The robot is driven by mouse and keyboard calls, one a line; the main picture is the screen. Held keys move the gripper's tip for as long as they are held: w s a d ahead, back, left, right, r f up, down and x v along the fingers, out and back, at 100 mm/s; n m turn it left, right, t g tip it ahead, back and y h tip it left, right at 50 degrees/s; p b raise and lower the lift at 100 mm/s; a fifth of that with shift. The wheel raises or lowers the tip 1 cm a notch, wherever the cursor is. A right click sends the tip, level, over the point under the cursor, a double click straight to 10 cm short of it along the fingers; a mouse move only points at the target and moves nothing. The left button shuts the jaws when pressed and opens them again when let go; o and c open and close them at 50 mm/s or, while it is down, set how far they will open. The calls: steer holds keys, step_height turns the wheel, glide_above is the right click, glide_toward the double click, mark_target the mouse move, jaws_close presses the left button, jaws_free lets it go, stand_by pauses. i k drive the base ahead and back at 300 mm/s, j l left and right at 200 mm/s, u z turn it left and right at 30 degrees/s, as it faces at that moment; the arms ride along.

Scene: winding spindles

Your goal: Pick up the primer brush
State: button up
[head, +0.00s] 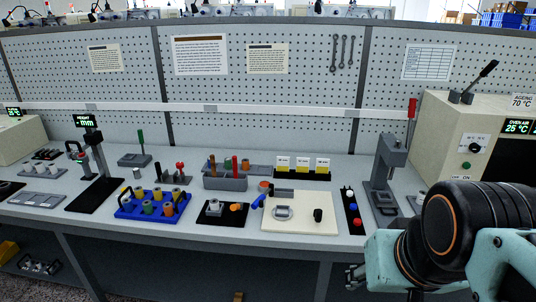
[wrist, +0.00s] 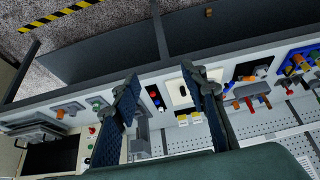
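I cannot tell for sure which object is the primer brush. Several slim brown and red handles (head: 235,164) stand in a grey holder (head: 225,183) at the middle of the bench in the head view. The holder also shows, upside down, in the wrist view (wrist: 252,89). My gripper (wrist: 160,74) is open and empty in the wrist view, its two fingers wide apart above the bench. In the head view my gripper is at the lower right, in front of the bench's front edge, well away from the holder.
A blue rack (head: 153,213) with several spools stands left of the holder. A white plate fixture (head: 300,221), a black strip with coloured buttons (head: 352,212) and a grey lever press (head: 385,180) stand to the right. A beige oven (head: 470,130) is at far right. Pegboard closes off the back.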

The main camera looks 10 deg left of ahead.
mark_target(234, 162)
steer(key=i+j, duration=1)
steer(key=j, duration=0.1)
